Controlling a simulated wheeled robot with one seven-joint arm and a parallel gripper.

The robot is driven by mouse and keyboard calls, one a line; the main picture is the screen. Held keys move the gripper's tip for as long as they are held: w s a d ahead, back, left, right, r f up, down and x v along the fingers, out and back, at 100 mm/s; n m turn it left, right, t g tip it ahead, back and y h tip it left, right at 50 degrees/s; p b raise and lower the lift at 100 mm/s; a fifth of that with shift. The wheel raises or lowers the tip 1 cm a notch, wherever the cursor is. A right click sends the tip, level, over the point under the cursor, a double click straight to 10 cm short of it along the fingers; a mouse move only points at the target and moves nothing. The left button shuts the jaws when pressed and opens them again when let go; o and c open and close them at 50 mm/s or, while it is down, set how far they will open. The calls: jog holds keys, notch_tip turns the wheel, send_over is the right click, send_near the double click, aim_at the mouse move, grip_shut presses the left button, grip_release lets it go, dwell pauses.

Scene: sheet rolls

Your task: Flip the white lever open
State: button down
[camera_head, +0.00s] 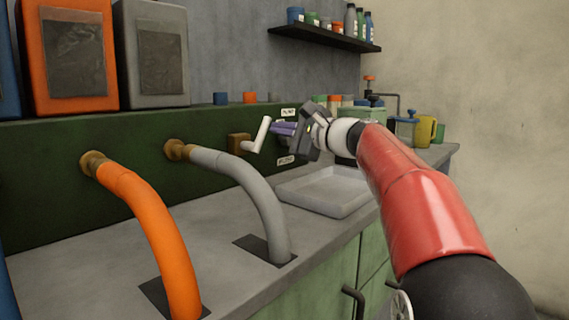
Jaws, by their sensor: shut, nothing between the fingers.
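The white lever (262,133) stands on a brass valve block (238,143) on the dark green panel. Its handle is tilted, with the upper end leaning right. My gripper (272,129) is shut, with its purple-grey fingers pointing left at the handle's upper part. The fingertips are very close to the handle; I cannot tell whether they touch it.
A white tray (300,196) lies on the counter below my gripper. A grey hose (262,195) and an orange hose (150,215) curve down left of the lever. A yellow mug (426,131) and jars stand behind my arm. A shelf (320,38) with bottles hangs above.

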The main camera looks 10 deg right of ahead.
jog(key=shift+s+a+r+n+b, duration=0.25)
jog(key=shift+a+r+n+b, duration=0.15)
jog(key=shift+n, duration=0.55)
jog(key=shift+s+a+r+n+b, duration=0.25)
jog(key=shift+a+n+b, duration=0.15)
jog(key=shift+n, duration=0.6)
jog(key=shift+s+a+r+n+b, duration=0.3)
jog(key=shift+n+b, duration=0.2)
jog(key=shift+n, duration=0.45)
